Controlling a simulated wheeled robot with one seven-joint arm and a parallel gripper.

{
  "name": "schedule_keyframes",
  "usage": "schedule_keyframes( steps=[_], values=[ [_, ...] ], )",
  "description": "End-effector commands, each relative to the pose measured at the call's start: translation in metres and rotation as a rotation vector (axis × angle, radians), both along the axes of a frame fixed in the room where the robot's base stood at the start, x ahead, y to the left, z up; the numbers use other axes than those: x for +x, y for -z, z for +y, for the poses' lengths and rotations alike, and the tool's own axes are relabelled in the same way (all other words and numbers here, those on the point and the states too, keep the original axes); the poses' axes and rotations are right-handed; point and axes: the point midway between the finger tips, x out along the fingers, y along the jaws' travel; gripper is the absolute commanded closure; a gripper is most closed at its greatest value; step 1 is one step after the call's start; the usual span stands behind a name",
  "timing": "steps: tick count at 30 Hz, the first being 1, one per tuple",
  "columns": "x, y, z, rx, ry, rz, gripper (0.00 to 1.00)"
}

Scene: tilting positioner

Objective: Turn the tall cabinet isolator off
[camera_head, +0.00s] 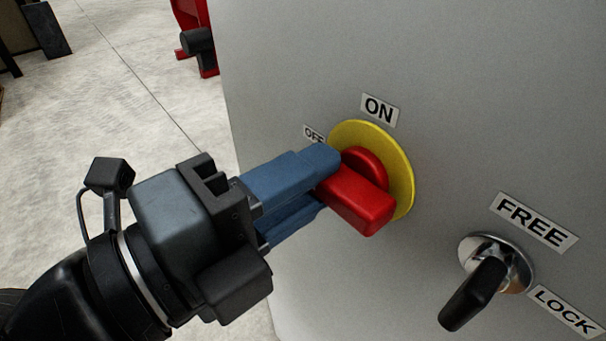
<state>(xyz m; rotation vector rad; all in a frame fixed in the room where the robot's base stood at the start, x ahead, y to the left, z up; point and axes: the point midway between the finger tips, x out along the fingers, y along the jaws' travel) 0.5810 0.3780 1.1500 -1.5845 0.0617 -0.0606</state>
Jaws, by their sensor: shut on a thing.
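The isolator has a red handle (362,200) on a round yellow plate (402,178), mounted on the grey cabinet face (450,90). An ON label (379,110) sits above the plate and an OFF label (314,135) sits at its upper left. The handle's thick bar slants, with its near end toward the lower right. My gripper (325,178) comes in from the lower left. Its blue fingers are shut on the left part of the red handle. The fingertips partly hide the handle and the plate's left side.
A black lever (474,292) on a round chrome base (508,262) is at the lower right, between a FREE label (533,222) and a LOCK label (566,311). Open concrete floor (110,110) lies left of the cabinet. A red and black object (197,40) stands behind.

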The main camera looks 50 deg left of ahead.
Motion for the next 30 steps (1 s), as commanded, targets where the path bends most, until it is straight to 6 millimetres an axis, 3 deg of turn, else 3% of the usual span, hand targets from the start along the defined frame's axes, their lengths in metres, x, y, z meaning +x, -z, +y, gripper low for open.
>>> schedule_keyframes(
  steps=[1,2,9,19,30],
  values=[
    [0.003,0.000,-0.002,-0.004,0.006,0.000,1.00],
    [0.003,0.000,-0.002,-0.003,0.006,0.000,0.74],
    [0.002,0.000,-0.001,-0.002,0.004,0.000,0.51],
    [-0.005,0.001,0.000,-0.001,0.000,-0.001,0.51],
    [-0.061,0.001,0.005,-0.001,0.001,0.000,0.51]
  ],
)
